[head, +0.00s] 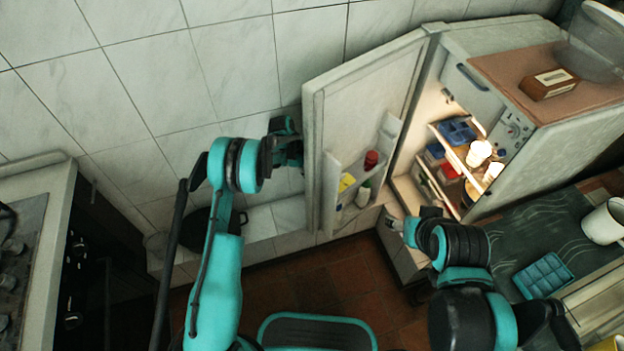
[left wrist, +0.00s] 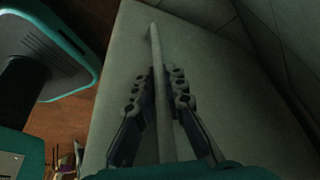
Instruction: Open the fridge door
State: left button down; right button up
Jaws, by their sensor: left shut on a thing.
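The fridge (head: 540,120) stands at the right in the head view, its lit inside showing. Its white door (head: 345,115) stands wide open, swung out to the left. My left gripper (head: 294,148) is at the outer face of the door, partly hidden behind the door's edge. In the left wrist view, the long door handle (left wrist: 154,45) runs between the two fingers of my left gripper (left wrist: 168,85), which are shut on it. My right gripper (head: 396,224) is low in front of the fridge opening; its fingers are too small and hidden to read.
Door shelves hold a red-capped jar (head: 371,160) and bottles. Fridge shelves (head: 448,152) hold blue boxes and pale containers. A brown box (head: 549,84) sits on the fridge top. A stove (head: 25,240) stands at the left. A blue tray (head: 543,275) and white mug (head: 604,222) are at the right.

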pick_arm(q)
jog(key=shift+w+d, duration=0.15)
jog(key=c, duration=1.6)
grip_release()
jog(key=shift+d, duration=0.1)
jog(key=shift+o, duration=0.2)
jog(key=v, duration=1.2)
